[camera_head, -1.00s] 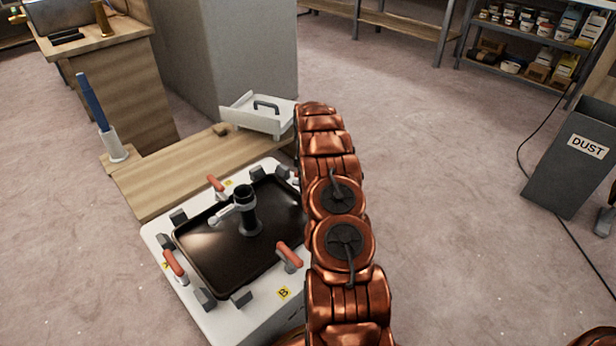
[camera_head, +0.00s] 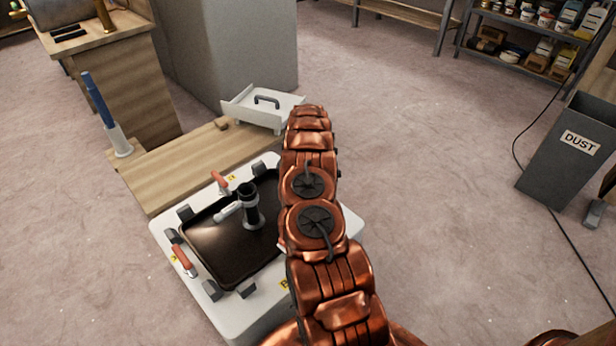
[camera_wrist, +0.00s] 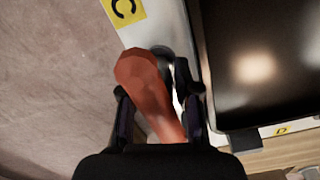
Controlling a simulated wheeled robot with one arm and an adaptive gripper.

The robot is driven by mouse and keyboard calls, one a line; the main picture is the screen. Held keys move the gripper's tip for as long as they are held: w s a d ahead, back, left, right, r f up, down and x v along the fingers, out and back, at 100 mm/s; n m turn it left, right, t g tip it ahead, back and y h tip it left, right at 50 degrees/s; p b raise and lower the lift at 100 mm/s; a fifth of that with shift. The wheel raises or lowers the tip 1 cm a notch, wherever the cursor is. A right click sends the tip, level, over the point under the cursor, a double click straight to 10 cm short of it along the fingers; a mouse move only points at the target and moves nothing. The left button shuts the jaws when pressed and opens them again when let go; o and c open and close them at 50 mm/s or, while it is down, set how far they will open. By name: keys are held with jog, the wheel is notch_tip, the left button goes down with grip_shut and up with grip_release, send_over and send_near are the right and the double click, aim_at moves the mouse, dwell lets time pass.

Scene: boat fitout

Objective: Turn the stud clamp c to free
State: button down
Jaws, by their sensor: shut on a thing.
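Stud clamp c shows in the wrist view as a red-orange handle (camera_wrist: 146,85) beside the yellow C label (camera_wrist: 124,9). My gripper (camera_wrist: 158,103) has one dark finger on each side of this handle and is shut on it. The handle slants, its broad rounded end towards the top of the picture, and lies beside the dark panel's edge. A dark part shows behind it; the clamp's foot is mostly hidden. In the head view my arm covers clamp c and my gripper.
The dark tray-like panel (camera_head: 215,256) lies on the white fixture (camera_head: 229,320), with an upright dark cylinder (camera_head: 249,205) on it. Other red-handled clamps stand at the far edge (camera_head: 220,182) and left edge (camera_head: 183,262).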

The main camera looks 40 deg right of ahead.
jog(key=shift+w+d+r+m, duration=0.15)
jog(key=shift+w+m, duration=0.05)
jog(key=shift+m, duration=0.5)
jog(key=c, duration=1)
grip_release()
jog(key=shift+c, duration=0.2)
jog(key=shift+o, duration=0.2)
jog(key=shift+s, duration=0.1)
notch_tip(320, 180, up, 12)
jog(key=shift+f, duration=0.1)
